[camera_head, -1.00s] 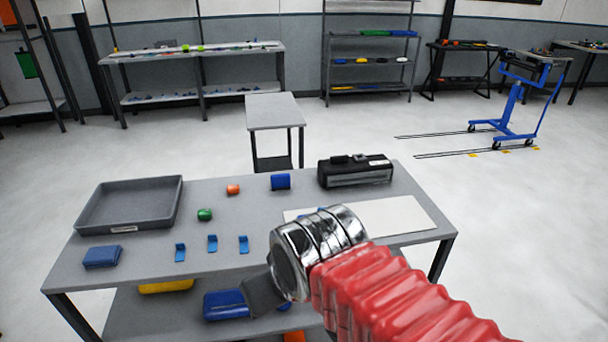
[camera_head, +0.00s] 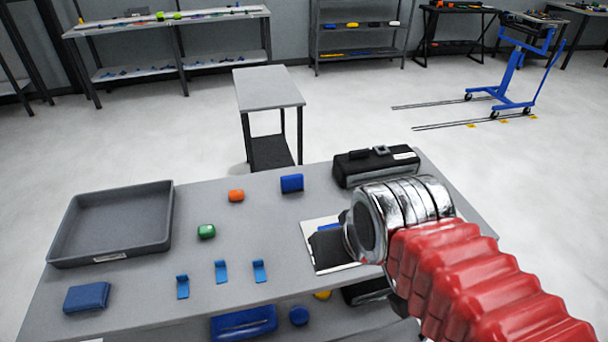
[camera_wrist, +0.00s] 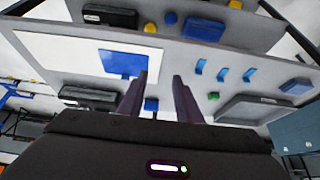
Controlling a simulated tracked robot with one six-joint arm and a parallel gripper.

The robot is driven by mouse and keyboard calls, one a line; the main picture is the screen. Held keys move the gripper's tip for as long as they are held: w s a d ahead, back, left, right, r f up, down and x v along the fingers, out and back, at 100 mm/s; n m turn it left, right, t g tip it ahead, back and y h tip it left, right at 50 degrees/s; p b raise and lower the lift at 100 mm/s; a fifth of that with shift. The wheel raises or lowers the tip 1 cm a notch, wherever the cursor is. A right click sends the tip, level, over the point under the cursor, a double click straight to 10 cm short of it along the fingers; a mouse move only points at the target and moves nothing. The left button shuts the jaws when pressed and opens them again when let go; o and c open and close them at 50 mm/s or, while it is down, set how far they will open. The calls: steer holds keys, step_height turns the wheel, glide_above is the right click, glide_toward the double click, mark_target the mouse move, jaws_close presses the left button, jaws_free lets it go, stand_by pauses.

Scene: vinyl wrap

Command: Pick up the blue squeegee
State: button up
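A blue block (camera_head: 292,183) stands near the far edge of the grey table and may be the squeegee; I cannot tell for sure. In the wrist view it (camera_wrist: 151,104) shows between the fingers, beyond their tips. Three small blue L-shaped pieces (camera_head: 221,271) stand in a row at the table's front middle. A flat blue rectangle (camera_wrist: 122,63) lies on the white sheet (camera_wrist: 60,50), mostly hidden by my arm in the head view. My gripper (camera_wrist: 158,84) is open and empty above the table. In the head view, its dark part shows over the sheet, largely behind the wrist.
A grey tray (camera_head: 112,225) stands at the table's left, with a folded blue cloth (camera_head: 87,297) in front. A green piece (camera_head: 206,231) and an orange piece (camera_head: 236,195) lie mid-table. A black case (camera_head: 375,165) stands at back right. A blue case (camera_head: 243,322) is on the lower shelf.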

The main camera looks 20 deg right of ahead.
steer(key=shift+w, duration=0.3)
steer(key=shift+o, duration=0.9)
steer(key=o, duration=0.3)
steer(key=shift+w+r, duration=0.4)
steer(key=shift+w, duration=0.05)
steer(key=o, duration=0.7)
steer(key=w+r+g, duration=0.1)
steer(key=w+r, duration=0.3)
steer(key=w, duration=0.3)
steer(key=shift+w+d+r, duration=0.15)
steer(key=shift+d, duration=0.05)
steer(key=w+g, duration=0.3)
steer(key=w, duration=1.7)
steer(key=w+f+g, duration=0.1)
steer(key=w+f, duration=0.6)
steer(key=w, duration=0.3)
steer(key=shift+g, duration=0.3)
